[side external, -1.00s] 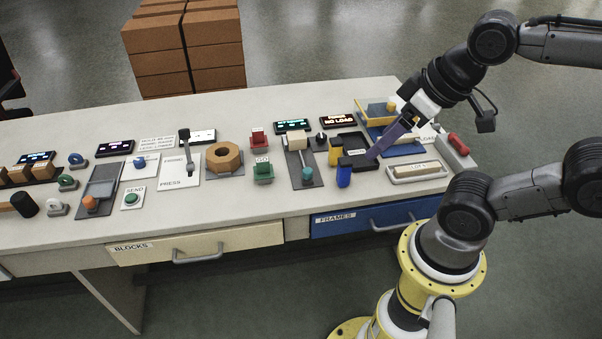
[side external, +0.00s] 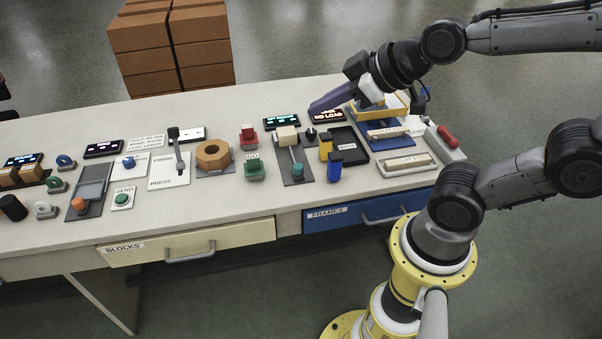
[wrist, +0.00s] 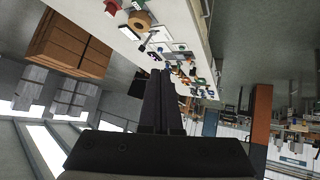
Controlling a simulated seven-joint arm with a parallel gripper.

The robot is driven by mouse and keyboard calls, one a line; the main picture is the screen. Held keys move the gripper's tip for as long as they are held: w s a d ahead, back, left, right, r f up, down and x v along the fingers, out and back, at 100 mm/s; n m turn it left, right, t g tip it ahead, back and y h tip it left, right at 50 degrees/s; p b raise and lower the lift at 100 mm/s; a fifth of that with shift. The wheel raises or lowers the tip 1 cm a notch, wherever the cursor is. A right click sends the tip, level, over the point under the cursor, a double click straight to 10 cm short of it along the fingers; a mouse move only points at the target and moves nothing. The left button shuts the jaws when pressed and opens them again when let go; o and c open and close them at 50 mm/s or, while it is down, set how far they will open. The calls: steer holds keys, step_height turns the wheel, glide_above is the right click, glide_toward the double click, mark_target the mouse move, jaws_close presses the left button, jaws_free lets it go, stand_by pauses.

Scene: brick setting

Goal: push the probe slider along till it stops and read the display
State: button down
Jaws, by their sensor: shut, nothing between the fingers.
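Two slider-like fixtures show in the side view, and I cannot tell which is the probe slider. One is a grey plate (side external: 296,178) with a cream block (side external: 287,136) at its far end and a teal knob (side external: 298,170) near its front end. The other is a grey tracked plate (side external: 93,182) with an orange knob (side external: 78,204) at its front end. A lit display (side external: 282,122) with green text stands behind the cream block. My gripper (side external: 313,109) is shut and empty, raised near the back edge, apart from both knobs. Its closed fingers (wrist: 160,74) also show in the wrist view.
A display reading NO LOAD (side external: 328,116) stands beneath my gripper. A wooden hex nut (side external: 213,155) lies farther left. Stacked brown boxes (side external: 170,45) stand behind.

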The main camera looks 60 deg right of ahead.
steer(key=x, duration=0.7)
steer(key=n+g+h, duration=0.1)
steer(key=g+h, duration=0.2)
glide_toward(295, 178)
steer(key=a+f, duration=0.1)
steer(key=f, duration=0.1)
steer(key=a+f, duration=0.1)
steer(key=f, duration=0.1)
steer(key=shift+w+a, duration=0.25)
steer(key=shift+a, duration=0.15)
steer(key=shift+w+d+h, duration=0.15)
steer(key=shift+w+d, duration=0.15)
steer(key=shift+d, duration=0.2)
steer(key=shift+w+d+h, duration=0.15)
steer(key=shift+w+d, duration=0.15)
steer(key=shift+d, duration=0.2)
steer(key=shift+w+d, duration=0.45)
steer(key=shift+d, duration=0.3)
